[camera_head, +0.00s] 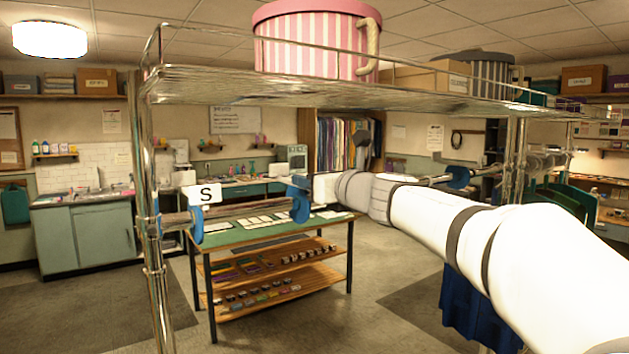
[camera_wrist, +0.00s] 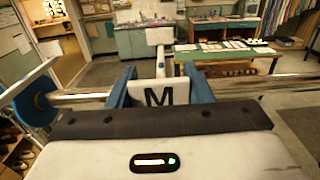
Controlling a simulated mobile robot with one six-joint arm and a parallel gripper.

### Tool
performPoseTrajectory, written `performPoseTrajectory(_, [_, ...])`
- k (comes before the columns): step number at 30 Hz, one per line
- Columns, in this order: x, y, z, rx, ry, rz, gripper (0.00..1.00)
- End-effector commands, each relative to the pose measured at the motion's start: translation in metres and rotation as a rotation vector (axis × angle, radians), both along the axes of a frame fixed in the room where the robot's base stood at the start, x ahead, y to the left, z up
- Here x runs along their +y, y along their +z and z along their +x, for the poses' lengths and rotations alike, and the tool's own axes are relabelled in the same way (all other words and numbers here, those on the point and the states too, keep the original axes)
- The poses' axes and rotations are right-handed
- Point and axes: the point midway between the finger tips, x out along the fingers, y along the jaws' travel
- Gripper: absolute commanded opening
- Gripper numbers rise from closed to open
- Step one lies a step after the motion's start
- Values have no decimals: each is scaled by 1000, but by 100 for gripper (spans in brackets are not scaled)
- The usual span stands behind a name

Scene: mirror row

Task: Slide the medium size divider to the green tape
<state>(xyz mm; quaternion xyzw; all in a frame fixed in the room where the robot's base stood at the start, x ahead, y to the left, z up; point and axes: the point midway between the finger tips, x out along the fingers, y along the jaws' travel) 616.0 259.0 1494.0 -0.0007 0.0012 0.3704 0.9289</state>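The medium divider, a white tag marked M (camera_wrist: 159,95), sits on the metal rail (camera_wrist: 255,86) in the wrist view. My gripper (camera_wrist: 160,90) has its two blue fingers on either side of the tag, which fills the gap between them. In the head view my gripper (camera_head: 299,200) reaches the rail right of the white S divider (camera_head: 205,193), and the M tag is hidden there. I see no green tape in either view.
A chrome shelf (camera_head: 330,84) with a pink striped box (camera_head: 315,40) runs above the rail. A chrome post (camera_head: 153,240) stands at the rail's left. A green-topped table (camera_head: 275,228) stands behind. A blue disc (camera_wrist: 36,100) is on the rail at left in the wrist view.

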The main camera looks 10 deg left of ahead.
Motion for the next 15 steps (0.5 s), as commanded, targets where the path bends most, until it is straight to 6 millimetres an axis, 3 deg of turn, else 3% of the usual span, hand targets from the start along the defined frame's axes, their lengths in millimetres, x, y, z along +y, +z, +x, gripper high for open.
performPoseTrajectory(7, [-2, -1, 2, 1, -5, 0, 67])
performPoseTrajectory(15, [-4, 0, 0, -1, -5, 1, 67])
